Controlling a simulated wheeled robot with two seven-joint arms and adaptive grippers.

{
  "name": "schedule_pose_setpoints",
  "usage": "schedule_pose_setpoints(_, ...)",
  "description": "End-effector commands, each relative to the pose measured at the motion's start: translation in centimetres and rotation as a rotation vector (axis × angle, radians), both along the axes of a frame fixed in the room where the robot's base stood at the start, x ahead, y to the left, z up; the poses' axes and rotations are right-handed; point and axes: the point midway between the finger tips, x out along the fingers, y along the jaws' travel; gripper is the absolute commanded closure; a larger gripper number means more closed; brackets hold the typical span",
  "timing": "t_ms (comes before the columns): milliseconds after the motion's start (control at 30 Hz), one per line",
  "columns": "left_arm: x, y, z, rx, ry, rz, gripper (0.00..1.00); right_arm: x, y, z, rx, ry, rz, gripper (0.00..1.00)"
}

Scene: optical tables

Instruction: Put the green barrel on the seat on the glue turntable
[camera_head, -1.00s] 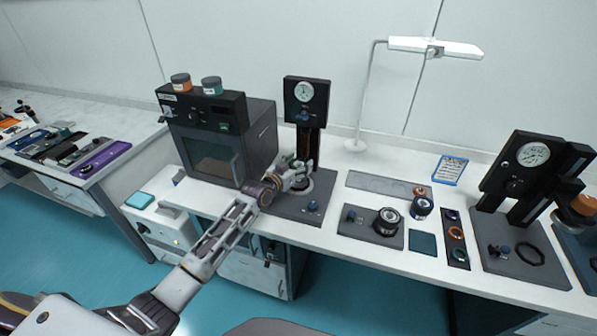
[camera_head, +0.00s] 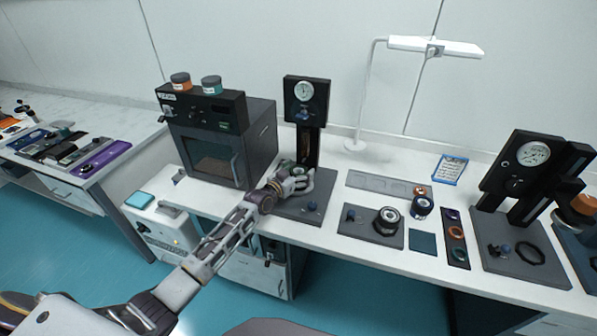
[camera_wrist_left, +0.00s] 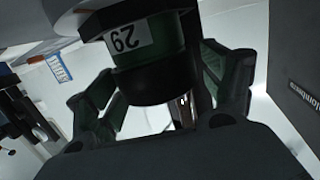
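The green barrel shows large in the left wrist view (camera_wrist_left: 172,48), with a white label reading 29 upside down and a dark ring at its near end. It meets a pale round part (camera_wrist_left: 65,14), and I cannot tell its exact fit. My left gripper (camera_head: 303,180) is at the dark base (camera_head: 297,210) of the left gauge stand. Its fingers (camera_wrist_left: 165,100) stand spread on both sides of the barrel, which is small and mostly hidden by them in the head view. I cannot tell for sure which station is the glue turntable. My right gripper is not in view.
The gauge stand's column (camera_head: 307,145) rises right behind my left gripper. A dark oven (camera_head: 215,140) stands close on the left. A plate with a black round part (camera_head: 388,222) lies to the right, beside a ring tray (camera_head: 455,240). A second gauge stand (camera_head: 525,170) is farther right.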

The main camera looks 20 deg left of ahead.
Motion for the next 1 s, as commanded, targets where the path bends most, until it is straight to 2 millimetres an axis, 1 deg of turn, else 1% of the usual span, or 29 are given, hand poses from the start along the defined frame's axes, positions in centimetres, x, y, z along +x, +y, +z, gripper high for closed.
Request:
schedule_pose_setpoints(500, -0.1, 0.0, 0.3, 0.000, 0.000, 0.000, 0.16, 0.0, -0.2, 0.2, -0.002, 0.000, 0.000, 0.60)
schedule_pose_setpoints(667, -0.9, 0.3, 0.3, 0.000, 0.001, 0.000, 0.16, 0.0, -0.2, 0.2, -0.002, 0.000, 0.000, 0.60)
schedule_pose_setpoints(1000, -3.6, 1.1, 0.7, 0.000, 0.001, 0.000, 0.16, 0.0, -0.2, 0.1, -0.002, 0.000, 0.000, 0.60)
